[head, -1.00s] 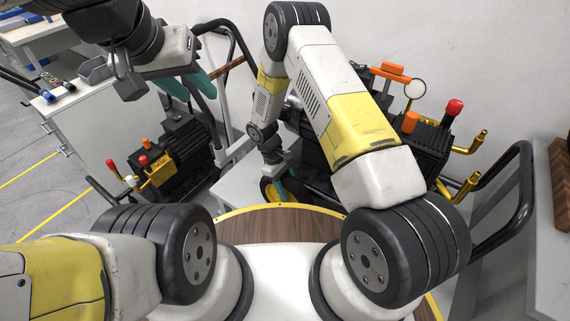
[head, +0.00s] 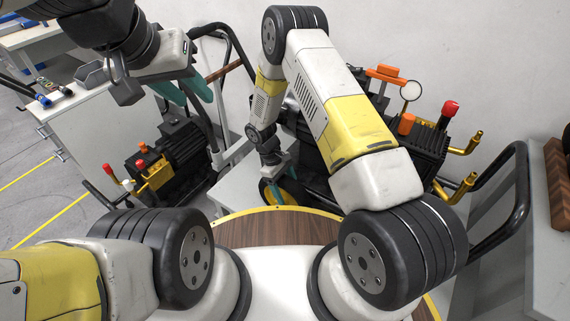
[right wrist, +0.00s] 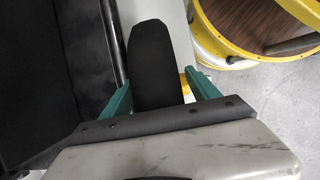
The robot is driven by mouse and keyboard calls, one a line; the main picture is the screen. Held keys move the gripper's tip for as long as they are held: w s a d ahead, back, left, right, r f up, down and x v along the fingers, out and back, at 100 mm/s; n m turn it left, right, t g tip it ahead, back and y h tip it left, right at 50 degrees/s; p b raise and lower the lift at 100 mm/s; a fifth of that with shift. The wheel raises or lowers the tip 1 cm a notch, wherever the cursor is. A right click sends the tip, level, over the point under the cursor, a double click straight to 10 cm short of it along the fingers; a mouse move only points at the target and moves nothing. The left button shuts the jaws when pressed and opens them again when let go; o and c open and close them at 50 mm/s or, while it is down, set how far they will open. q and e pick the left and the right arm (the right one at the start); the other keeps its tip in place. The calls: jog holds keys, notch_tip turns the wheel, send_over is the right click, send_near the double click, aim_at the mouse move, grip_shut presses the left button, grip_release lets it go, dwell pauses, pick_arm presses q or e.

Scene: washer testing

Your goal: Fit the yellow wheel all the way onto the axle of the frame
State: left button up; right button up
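The yellow wheel (head: 266,191) stands at the end of my right arm in the head view, partly hidden by the gripper. In the right wrist view its black tyre (right wrist: 155,65) is seen edge-on. My right gripper (right wrist: 158,80) has one teal finger on each side of the tyre. The left finger looks close against it. A thin yellow strip shows between the tyre and the right finger; firm contact cannot be made out. My left gripper (head: 183,95) is open and empty at the upper left. I cannot make out the frame's axle.
A light table top (head: 235,192) lies beside the wheel. A black machine with a red knob (head: 450,108) and gold pipes stands behind my right arm. Another dark machine (head: 178,150) stands at left. A white cabinet (head: 85,130) is behind it. Open floor (head: 30,200) lies far left.

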jog(key=v, duration=0.7)
jog(key=shift+r, duration=0.4)
